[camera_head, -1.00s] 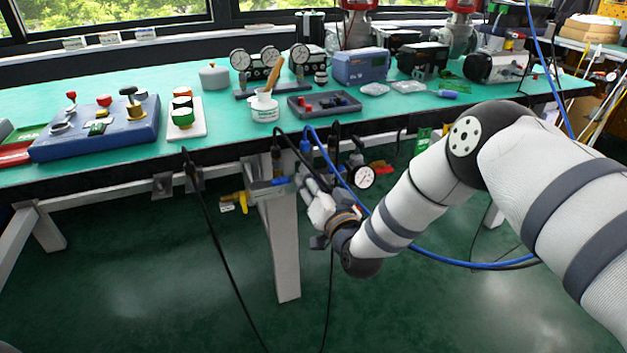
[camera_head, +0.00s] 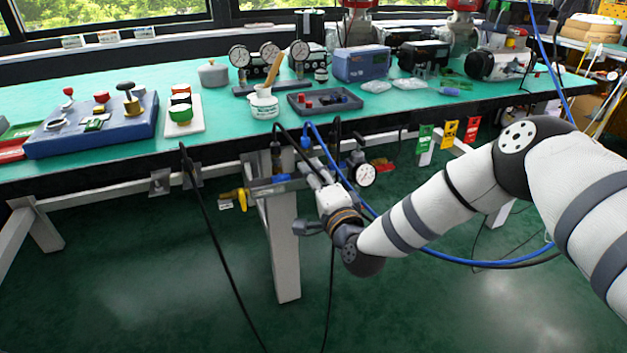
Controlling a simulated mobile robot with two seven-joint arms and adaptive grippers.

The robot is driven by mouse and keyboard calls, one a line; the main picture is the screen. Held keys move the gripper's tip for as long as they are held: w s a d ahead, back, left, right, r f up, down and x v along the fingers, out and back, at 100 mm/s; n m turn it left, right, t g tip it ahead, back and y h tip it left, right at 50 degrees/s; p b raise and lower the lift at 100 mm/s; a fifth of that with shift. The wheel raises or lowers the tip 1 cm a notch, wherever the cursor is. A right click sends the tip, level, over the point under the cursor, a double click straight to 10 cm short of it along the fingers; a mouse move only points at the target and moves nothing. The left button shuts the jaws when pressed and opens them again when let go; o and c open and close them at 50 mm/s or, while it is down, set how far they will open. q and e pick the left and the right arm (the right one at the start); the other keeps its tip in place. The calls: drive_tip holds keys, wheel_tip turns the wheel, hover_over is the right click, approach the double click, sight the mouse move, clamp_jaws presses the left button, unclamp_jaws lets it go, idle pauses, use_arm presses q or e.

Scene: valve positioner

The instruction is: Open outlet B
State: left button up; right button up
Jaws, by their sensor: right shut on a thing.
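A valve manifold (camera_head: 268,187) is mounted under the bench's front edge, with black and blue hoses rising from it. A yellow handle (camera_head: 241,196) sits at its left end and a red handle (camera_head: 383,165) to the right, past a round gauge (camera_head: 365,175). A small blue part (camera_head: 282,178) shows just left of my right gripper. My right gripper (camera_head: 310,170) reaches up to the manifold from the lower right, shut on a part there. Its fingertips and the held part are mostly hidden. I cannot read any outlet label. My left gripper is out of view.
A bench leg (camera_head: 284,245) stands below the manifold. Loose hoses hang nearby. Green, yellow and red tags (camera_head: 449,134) hang to the right.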

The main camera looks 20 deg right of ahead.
drive_tip(key=shift+m, duration=0.8)
drive_tip(key=o, duration=0.9)
drive_tip(key=s, duration=1.2)
drive_tip(key=shift+d+b, duration=0.15)
drive_tip(key=shift+b, duration=0.15)
